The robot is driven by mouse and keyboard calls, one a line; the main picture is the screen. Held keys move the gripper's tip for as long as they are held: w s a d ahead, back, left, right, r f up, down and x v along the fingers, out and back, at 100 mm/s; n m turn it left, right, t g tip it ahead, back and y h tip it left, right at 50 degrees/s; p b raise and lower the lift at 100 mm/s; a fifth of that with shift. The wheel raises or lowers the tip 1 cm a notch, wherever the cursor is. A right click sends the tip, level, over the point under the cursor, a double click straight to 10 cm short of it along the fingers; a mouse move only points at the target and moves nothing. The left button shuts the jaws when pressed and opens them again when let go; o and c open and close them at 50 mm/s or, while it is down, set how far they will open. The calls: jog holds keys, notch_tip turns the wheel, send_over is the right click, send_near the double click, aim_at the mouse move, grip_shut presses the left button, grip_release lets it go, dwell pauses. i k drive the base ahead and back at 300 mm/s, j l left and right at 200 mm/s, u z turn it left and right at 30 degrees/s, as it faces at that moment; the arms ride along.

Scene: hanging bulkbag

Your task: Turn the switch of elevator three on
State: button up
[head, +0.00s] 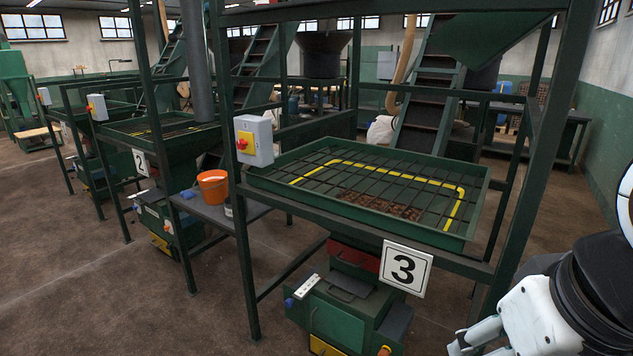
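Elevator three (362,200) is a green frame with a grated tray, marked by a white sign with a black 3 (405,268). Its switch is a red knob (241,144) on a yellow plate, on the left face of a grey box (258,136). My gripper (474,340) is at the bottom right, cut off by the picture's lower edge, far from the switch. Whether it is open or shut does not show.
An orange bucket (213,187) stands on a grey shelf (228,212) left of elevator three. Green posts and rails stand around the tray. Brown floor (110,300) is open at the front left.

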aim_at(241, 144)
jog(key=i+j, duration=0.3)
jog(key=i, duration=0.2)
jog(key=i+j, duration=0.3)
jog(key=i, duration=0.25)
jog(key=j+u, duration=0.05)
